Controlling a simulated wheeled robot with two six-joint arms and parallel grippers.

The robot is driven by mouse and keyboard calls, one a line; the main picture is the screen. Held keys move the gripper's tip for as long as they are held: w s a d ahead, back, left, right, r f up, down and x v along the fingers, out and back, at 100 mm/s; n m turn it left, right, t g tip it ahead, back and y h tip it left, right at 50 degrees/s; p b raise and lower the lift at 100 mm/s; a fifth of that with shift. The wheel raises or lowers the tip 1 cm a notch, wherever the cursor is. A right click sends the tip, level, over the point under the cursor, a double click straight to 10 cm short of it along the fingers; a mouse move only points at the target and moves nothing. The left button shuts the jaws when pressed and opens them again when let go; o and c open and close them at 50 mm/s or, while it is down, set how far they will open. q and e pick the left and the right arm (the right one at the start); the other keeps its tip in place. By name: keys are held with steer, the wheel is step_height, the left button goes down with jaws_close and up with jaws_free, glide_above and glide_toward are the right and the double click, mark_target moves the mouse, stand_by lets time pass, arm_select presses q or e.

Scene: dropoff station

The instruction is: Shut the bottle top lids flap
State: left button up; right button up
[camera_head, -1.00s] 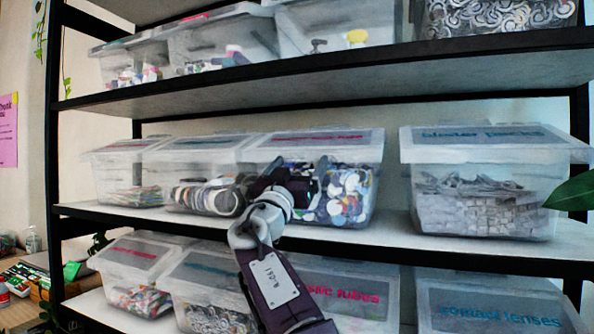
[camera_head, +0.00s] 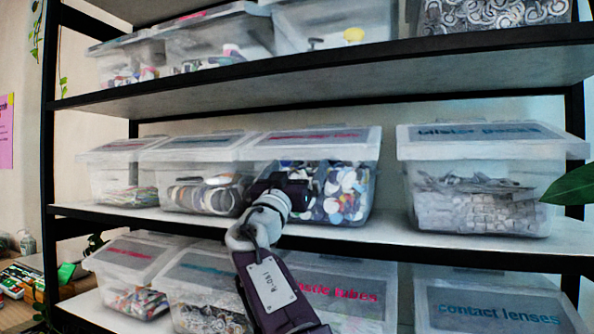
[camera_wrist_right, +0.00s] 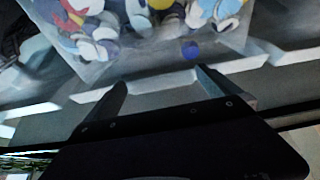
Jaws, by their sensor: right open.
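The bottle top lids box (camera_head: 357,215) is a clear bin of colourful round caps on the middle shelf, with a red-lettered label on its flap (camera_head: 310,139). The flap looks flat over the top, but I cannot tell whether it is fully seated. My right gripper (camera_head: 290,187) is in front of the box's lower left front, below the flap. In the right wrist view its two fingers (camera_wrist_right: 162,84) are apart with nothing between them, and the box's caps (camera_wrist_right: 150,18) show beyond. My left gripper is not in view.
A bin of rings (camera_head: 207,197) stands close on the left. A blister packs bin (camera_head: 480,195) stands to the right across a gap of bare shelf (camera_head: 385,238). The upper shelf (camera_head: 330,80) runs above; more bins stand below. A green leaf (camera_head: 572,186) pokes in at right.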

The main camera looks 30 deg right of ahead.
steer(key=b+v, duration=0.5)
steer(key=v, duration=0.3)
steer(key=shift+f, duration=0.35)
